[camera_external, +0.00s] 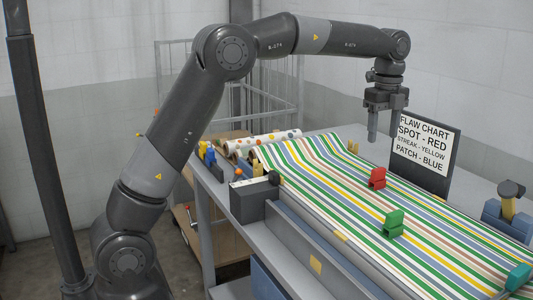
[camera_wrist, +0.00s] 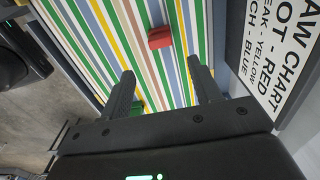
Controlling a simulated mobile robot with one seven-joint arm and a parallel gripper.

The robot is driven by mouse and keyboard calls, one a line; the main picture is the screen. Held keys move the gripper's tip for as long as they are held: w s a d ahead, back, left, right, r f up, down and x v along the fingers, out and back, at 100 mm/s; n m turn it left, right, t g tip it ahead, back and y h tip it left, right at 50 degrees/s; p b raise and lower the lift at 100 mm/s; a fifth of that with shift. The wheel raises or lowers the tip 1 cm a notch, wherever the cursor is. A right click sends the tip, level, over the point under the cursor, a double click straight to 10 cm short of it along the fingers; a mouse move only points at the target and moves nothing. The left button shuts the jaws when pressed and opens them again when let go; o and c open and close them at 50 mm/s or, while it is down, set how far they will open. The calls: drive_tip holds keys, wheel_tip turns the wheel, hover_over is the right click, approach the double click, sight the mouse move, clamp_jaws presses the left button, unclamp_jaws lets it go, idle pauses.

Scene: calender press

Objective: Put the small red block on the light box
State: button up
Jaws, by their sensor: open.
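The small red block (camera_external: 377,178) sits on the striped cloth, near the middle. In the wrist view the red block (camera_wrist: 160,38) shows beyond my fingertips, between their lines. My gripper (camera_external: 384,132) points down above the cloth, open and empty, higher than the red block and apart from it. Its two fingers also show in the wrist view (camera_wrist: 160,70). A dark grey box (camera_external: 250,203) with a pale patch and a black knob on top stands at the near left edge of the table. I cannot tell whether it is the light box.
A flaw chart board (camera_external: 425,148) stands behind the cloth, close to my gripper, reading spot - red. A green block (camera_external: 389,225) sits nearer on the cloth. A dotted roll (camera_external: 268,141) lies at the far left. A blue device (camera_external: 507,218) stands at the right.

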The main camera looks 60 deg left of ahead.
drive_tip(key=s+r+n+t, duration=0.25)
drive_tip(key=s+n, duration=0.25)
drive_tip(key=s, duration=0.5)
drive_tip(key=s+r+n+t, duration=0.1)
drive_tip(key=s+r+n, duration=0.3)
drive_tip(key=s, duration=0.6)
drive_tip(key=s+a+f+n+t, duration=0.1)
drive_tip(key=s+f+n, duration=0.3)
drive_tip(key=s, duration=0.5)
drive_tip(key=s+a+f+n+t, duration=0.1)
drive_tip(key=s+f+n, duration=0.4)
drive_tip(key=s, duration=0.5)
drive_tip(key=shift+s+f, duration=0.2)
drive_tip(key=shift+s, duration=0.05)
